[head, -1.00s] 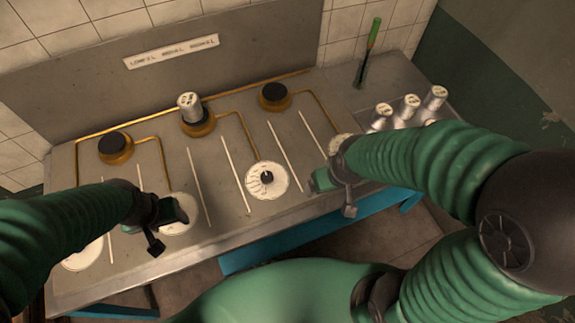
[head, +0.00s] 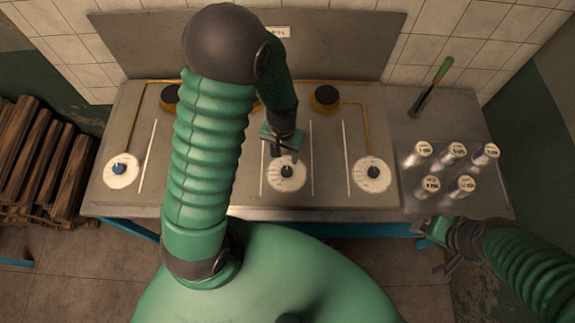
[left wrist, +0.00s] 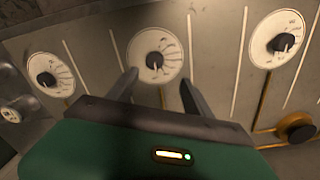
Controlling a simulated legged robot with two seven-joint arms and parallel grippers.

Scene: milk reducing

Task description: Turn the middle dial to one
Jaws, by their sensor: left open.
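The middle dial (head: 287,172) is a white round plate with a dark knob, on the grey counter. In the left wrist view the dial (left wrist: 153,60) shows tilted marks around its black knob. My left gripper (head: 284,152) is open over the far edge of this dial. In the left wrist view its two dark fingers (left wrist: 158,90) are apart with nothing between them, tips on either side of the dial's edge, short of the knob. My right gripper (head: 437,236) is off the counter's front edge at the right; its jaw gap is unclear.
Other dials are at the right (head: 372,174) and far left (head: 120,170). Several metal cans (head: 452,153) stand at the right beside a green-handled tool (head: 432,85). A dark burner (head: 326,98) stands behind. My left arm hides part of the counter.

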